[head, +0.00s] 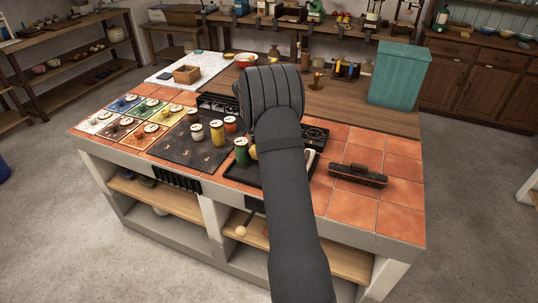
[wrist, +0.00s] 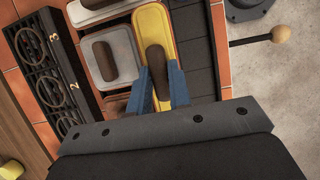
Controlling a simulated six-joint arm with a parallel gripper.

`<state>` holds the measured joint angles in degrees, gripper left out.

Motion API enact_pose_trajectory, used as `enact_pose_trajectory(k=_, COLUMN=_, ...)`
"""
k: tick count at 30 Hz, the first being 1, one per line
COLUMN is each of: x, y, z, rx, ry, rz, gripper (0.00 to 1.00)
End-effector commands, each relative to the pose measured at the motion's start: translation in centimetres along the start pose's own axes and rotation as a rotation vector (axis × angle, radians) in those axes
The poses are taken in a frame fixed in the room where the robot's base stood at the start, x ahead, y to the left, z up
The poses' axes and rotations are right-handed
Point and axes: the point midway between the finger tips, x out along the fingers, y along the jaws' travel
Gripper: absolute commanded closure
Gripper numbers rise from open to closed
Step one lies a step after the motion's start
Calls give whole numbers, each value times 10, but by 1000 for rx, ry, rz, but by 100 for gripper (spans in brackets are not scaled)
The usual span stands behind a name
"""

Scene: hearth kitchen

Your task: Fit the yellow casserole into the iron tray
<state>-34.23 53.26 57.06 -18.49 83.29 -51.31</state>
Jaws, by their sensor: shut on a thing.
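The yellow casserole (wrist: 153,25) is an oblong dish with a brown handle along its top. My gripper (wrist: 162,92), with blue fingers, is shut on that handle. In the wrist view the casserole is beside a pale grey casserole (wrist: 103,47), with the dark slatted floor of the iron tray (wrist: 200,50) on its other side. I cannot tell whether it rests in the tray or hangs just above it. In the head view my arm hides most of the tray (head: 243,175) and the gripper; a sliver of yellow (head: 253,152) shows beside the arm.
Another pale dish (wrist: 95,10) is at the wrist view's top. A numbered black burner panel (wrist: 50,65) lies left. In the head view, several jars (head: 218,132) stand on a dark mat left of the tray. A black-brown block (head: 358,175) lies on the tiles to the right.

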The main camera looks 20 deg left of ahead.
Motion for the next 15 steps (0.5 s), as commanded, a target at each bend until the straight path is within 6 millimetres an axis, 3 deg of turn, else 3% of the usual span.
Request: enact_pose_trajectory(k=15, x=45, y=0, z=-19, rx=1, ry=1, rz=2, gripper=100)
